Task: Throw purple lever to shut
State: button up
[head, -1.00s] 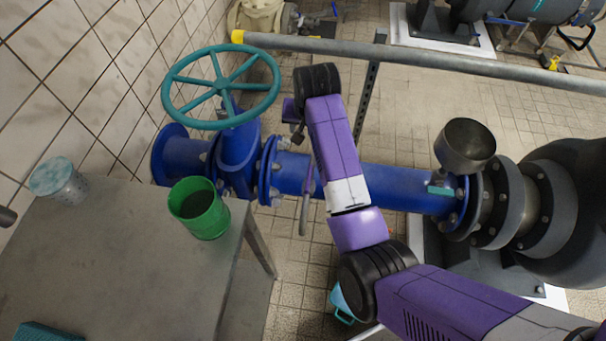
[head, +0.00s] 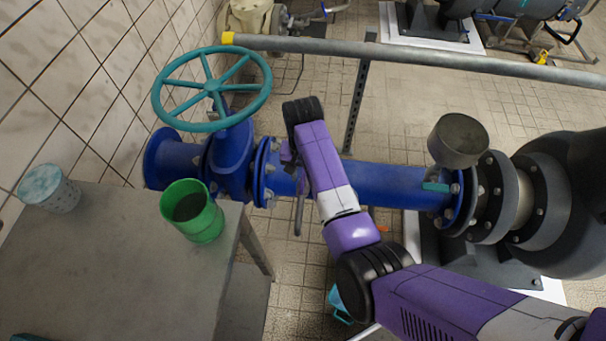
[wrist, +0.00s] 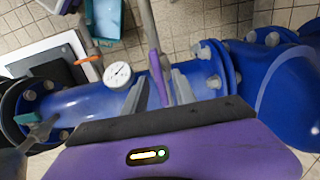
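The purple lever (wrist: 157,78) stands between my gripper's fingers in the wrist view, with its handle running up the picture. My gripper (wrist: 160,80) is open, with a grey finger on each side of the lever and small gaps showing. In the head view, the lever (head: 299,205) hangs at the near side of the blue pipe (head: 385,186). My gripper there is mostly hidden behind my wrist, close to the pipe. A round white gauge (wrist: 117,75) is left of the fingers in the wrist view. The lever's pivot is hidden.
A teal handwheel (head: 212,90) rises left of my arm. A grey table (head: 110,260) holds a green cup (head: 193,212) and a perforated pot (head: 50,190). A grey rail (head: 420,57) runs behind. A light-blue bucket (head: 340,306) stands on the floor.

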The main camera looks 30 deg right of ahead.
jog(key=shift+f, duration=0.2)
jog(key=shift+c, duration=0.4)
grip_shut()
